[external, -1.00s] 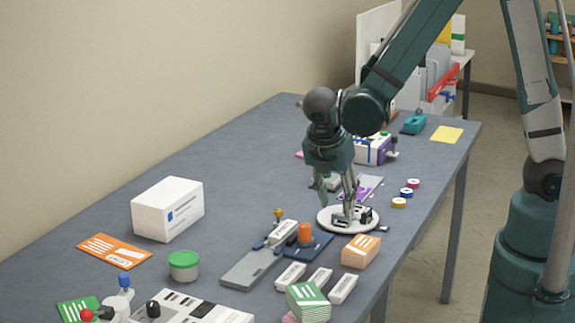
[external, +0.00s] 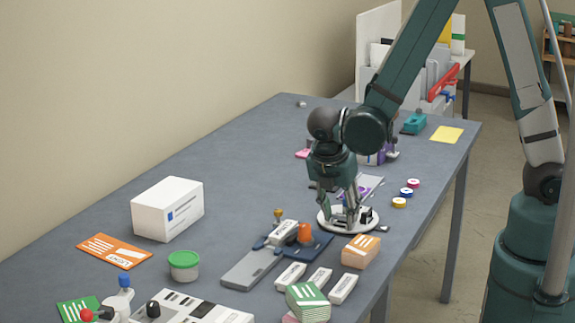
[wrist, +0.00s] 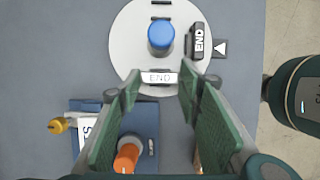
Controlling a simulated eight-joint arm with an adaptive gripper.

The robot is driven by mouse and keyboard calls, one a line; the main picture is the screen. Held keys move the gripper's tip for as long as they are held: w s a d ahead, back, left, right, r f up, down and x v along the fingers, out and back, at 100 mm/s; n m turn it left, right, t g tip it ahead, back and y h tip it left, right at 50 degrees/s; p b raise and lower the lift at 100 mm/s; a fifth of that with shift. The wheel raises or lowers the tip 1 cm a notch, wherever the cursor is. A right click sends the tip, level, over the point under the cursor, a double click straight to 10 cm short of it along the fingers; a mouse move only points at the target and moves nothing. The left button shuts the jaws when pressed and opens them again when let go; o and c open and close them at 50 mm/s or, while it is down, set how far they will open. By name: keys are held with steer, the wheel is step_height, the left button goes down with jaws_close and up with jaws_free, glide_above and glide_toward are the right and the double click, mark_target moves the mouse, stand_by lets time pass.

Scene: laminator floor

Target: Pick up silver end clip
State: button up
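The silver end clip (wrist: 158,77), marked END, lies at the near edge of a round white plate (wrist: 125,40) in the wrist view. My gripper (wrist: 156,91) is open, with its two green-padded fingers on either side of the clip's position in the picture. I cannot tell whether they touch it. In the external view my gripper (external: 339,219) points down low over the plate (external: 328,226), and its fingers hide much of what lies there. A black end clip (wrist: 198,41), also marked END, sits at the plate's right edge.
A blue-topped post (wrist: 161,35) stands on the plate just beyond the silver clip. A blue base with an orange knob (external: 305,234) stands close to the plate's left. An orange-tan pack (external: 361,250) lies in front. The table behind the white box (external: 167,209) is clear.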

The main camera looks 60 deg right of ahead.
steer(key=shift+c, duration=0.6)
steer(key=shift+c, duration=1)
steer(key=shift+r, duration=0.1)
step_height(320, 180, up, 10)
steer(key=p, duration=0.1)
